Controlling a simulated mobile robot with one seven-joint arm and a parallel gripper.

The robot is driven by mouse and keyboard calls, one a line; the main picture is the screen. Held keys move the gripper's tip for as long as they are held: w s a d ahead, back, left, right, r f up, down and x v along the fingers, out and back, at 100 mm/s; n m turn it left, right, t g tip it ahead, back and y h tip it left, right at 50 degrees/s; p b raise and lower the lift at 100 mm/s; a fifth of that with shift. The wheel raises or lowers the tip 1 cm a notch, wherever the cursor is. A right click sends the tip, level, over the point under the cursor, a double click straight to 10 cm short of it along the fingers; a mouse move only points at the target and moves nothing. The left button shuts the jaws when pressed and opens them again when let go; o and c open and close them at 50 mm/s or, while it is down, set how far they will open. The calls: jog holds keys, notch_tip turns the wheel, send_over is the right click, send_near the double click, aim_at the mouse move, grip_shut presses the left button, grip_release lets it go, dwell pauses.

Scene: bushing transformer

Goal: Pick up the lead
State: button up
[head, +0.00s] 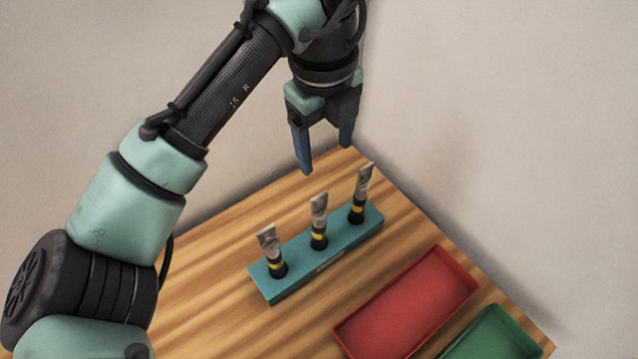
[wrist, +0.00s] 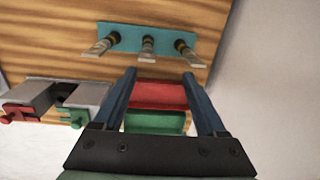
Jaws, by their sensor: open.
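Three upright leads, each with a flat grey metal top and a black base with a yellow band, stand in a teal block (head: 325,266): a left lead (head: 269,247), a middle lead (head: 319,220) and a right lead (head: 361,192). I cannot tell which one the task means. My gripper (head: 326,158) is open and empty, pointing down above the table's far end, above and behind the block and apart from the leads. In the wrist view my gripper (wrist: 159,73) shows both blue fingers spread, with the middle lead (wrist: 147,48) beyond them.
A red tray (head: 405,305) and a green tray (head: 492,338) lie on the wooden table (head: 215,262), right of the block. In the wrist view, grey boxes with a red part (wrist: 25,109) and a green part (wrist: 73,116) sit at the table's edge. Walls stand close behind the table.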

aim_at(320, 196)
jog(key=shift+g, duration=0.3)
jog(key=f, duration=0.2)
jog(key=s+a+f+p, duration=0.1)
jog(key=f, duration=0.1)
jog(key=f+p, duration=0.1)
jog(key=f, duration=0.2)
jog(key=shift+s+a, duration=0.15)
jog(key=shift+s, duration=0.1)
jog(key=shift+d+f+p, duration=0.15)
jog(key=shift+f+p, duration=0.45)
jog(key=shift+f, duration=0.9)
jog(key=shift+d+f+p, duration=0.1)
jog(key=shift+f+p, duration=0.5)
jog(key=shift+f, duration=0.9)
grip_shut()
jog(key=shift+r, duration=0.1)
